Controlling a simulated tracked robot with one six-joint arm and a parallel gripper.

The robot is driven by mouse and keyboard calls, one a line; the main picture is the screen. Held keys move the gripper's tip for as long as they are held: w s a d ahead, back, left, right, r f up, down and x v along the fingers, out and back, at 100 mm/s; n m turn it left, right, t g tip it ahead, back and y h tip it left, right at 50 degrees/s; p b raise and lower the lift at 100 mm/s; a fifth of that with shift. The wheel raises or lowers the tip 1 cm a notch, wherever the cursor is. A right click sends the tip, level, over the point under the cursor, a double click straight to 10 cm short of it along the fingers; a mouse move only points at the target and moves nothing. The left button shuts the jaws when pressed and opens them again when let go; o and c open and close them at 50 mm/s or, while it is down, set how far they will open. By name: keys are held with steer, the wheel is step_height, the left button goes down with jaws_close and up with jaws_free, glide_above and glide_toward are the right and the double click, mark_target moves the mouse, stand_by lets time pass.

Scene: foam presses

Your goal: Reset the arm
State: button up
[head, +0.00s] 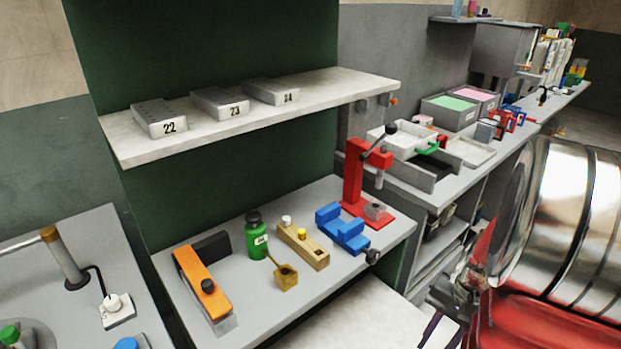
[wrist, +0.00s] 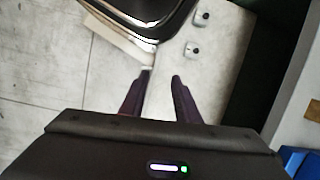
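My gripper (wrist: 162,75) shows in the wrist view with its two dark fingers apart and nothing between them. In the head view, dark purple fingers (head: 441,331) show at the bottom edge, right of the centre, low in front of the bench and partly cut off. They look clear of the objects on the bench.
The grey bench (head: 262,312) holds an orange tool (head: 203,285), a green bottle (head: 257,238), a wooden block (head: 303,246), a blue vise (head: 342,228) and a red press (head: 358,185). Above it, a shelf (head: 330,92) carries blocks marked 22, 23 and 24.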

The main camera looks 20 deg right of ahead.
steer(key=w+a+r+n+t+h, duration=0.1)
steer(key=w+a+r+n+t, duration=0.1)
steer(key=a+r+n, duration=0.4)
steer(key=w+a+r+n+t+h, duration=0.2)
steer(key=a+r+n, duration=0.4)
steer(key=a+r, duration=0.8)
steer(key=w+a+t, duration=0.1)
steer(key=a+t, duration=0.1)
steer(key=a, duration=0.3)
steer(key=shift+n, duration=0.4)
